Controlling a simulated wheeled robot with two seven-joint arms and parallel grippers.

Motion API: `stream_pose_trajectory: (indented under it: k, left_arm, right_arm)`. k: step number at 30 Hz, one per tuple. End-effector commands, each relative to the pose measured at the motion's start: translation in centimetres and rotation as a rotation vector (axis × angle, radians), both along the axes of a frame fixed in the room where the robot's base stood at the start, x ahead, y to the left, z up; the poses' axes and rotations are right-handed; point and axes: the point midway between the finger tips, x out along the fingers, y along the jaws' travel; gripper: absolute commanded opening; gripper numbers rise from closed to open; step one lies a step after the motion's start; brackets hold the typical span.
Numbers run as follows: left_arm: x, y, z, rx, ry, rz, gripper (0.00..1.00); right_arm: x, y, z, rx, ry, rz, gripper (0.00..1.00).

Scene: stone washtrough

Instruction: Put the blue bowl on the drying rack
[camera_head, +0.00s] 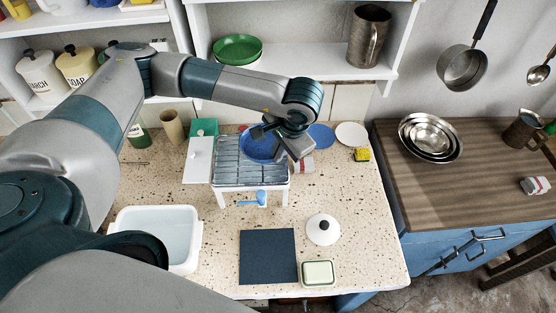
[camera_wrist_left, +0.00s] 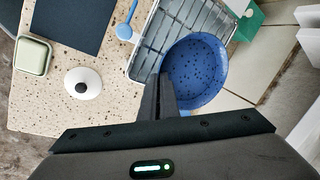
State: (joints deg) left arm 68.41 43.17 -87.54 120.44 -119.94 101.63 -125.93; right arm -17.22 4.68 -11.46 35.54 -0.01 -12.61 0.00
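The blue bowl (camera_head: 256,150) is speckled inside and overlaps the far right part of the drying rack (camera_head: 225,174), a grey wire rack on white legs. I cannot tell whether the bowl touches the rack's wires. In the left wrist view, the bowl (camera_wrist_left: 200,72) is beside and partly over the rack (camera_wrist_left: 143,62). My left gripper (camera_head: 272,132) is at the bowl's right rim; in the left wrist view its fingers (camera_wrist_left: 164,78) are close together with the rim between them. My right gripper is not in view.
A blue plate (camera_head: 321,136), a white plate (camera_head: 351,134) and a yellow sponge (camera_head: 362,155) lie right of the rack. A blue brush (camera_head: 261,197) is at its front. A white basin (camera_head: 160,235), dark mat (camera_head: 267,256), white lid (camera_head: 323,231) and soap dish (camera_head: 318,273) are nearer.

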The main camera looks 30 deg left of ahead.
Motion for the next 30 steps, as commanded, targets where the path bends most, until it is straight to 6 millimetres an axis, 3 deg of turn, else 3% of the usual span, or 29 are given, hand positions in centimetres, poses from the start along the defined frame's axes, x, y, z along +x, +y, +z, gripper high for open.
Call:
stream_pose_trajectory:
  k: [7, 15, 30]
  left_arm:
    - [0.0, -0.1, -0.5, -0.001, 0.002, 0.002, 0.00]
    - [0.0, 0.0, -3.3, -0.001, 0.001, 0.002, 0.00]
    - [0.0, 0.0, -4.3, 0.000, 0.000, 0.001, 0.00]
  right_arm:
    - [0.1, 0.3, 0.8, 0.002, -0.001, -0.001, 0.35]
    - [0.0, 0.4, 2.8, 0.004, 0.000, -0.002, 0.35]
    - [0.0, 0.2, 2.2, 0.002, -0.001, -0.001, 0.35]
